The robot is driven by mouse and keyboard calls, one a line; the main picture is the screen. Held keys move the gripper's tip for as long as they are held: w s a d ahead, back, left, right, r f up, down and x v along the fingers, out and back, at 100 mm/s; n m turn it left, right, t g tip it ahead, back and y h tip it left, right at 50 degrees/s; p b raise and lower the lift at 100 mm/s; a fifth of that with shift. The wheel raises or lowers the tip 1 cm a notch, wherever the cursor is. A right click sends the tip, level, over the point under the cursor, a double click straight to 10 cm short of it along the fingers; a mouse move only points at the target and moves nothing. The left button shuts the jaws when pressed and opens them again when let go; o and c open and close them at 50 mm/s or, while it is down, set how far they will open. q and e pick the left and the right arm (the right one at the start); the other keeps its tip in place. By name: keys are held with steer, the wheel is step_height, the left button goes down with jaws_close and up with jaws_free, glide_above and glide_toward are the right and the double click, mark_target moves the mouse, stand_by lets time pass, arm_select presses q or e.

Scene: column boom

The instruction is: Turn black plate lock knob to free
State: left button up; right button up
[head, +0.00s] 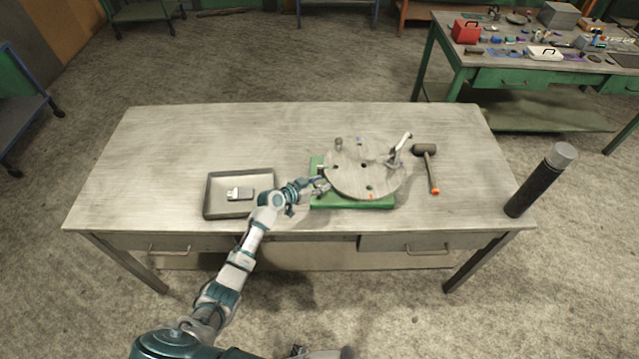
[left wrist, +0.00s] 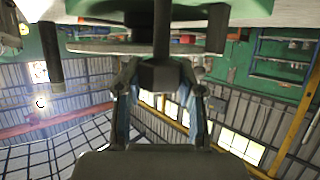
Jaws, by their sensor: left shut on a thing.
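The black lock knob (left wrist: 160,76) sits on a dark shaft in the left wrist view, which shows the scene upside down. My left gripper (left wrist: 164,92) has a finger on each side of the knob and is shut on it. In the head view my left gripper (head: 319,184) is at the left edge of the round grey plate (head: 350,180), just above the green base (head: 350,203). There the gripper hides the knob, and I cannot read its turn position. My right gripper is not in view.
A tray (head: 210,207) holding a small metal block (head: 240,193) lies left of my wrist. A mallet (head: 425,150) lies right of the plate, and a lever (head: 400,145) rises from the plate. The table's left rear is clear.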

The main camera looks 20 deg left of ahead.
arm_select(q)
steer(key=shift+s+r+n+p, duration=0.1)
steer(key=shift+r+n+p, duration=0.15)
steer(key=shift+p, duration=0.2)
steer(key=shift+f+n+t+y, duration=0.2)
steer(key=shift+n+t+y, duration=0.15)
steer(key=shift+y, duration=0.25)
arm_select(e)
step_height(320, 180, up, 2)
arm_select(q)
steer(key=o, duration=1.1)
steer(key=shift+o, duration=0.2)
steer(key=shift+a, duration=0.1)
steer(key=v, duration=1.1)
steer(key=shift+s+a, duration=0.25)
steer(key=shift+a, duration=0.05)
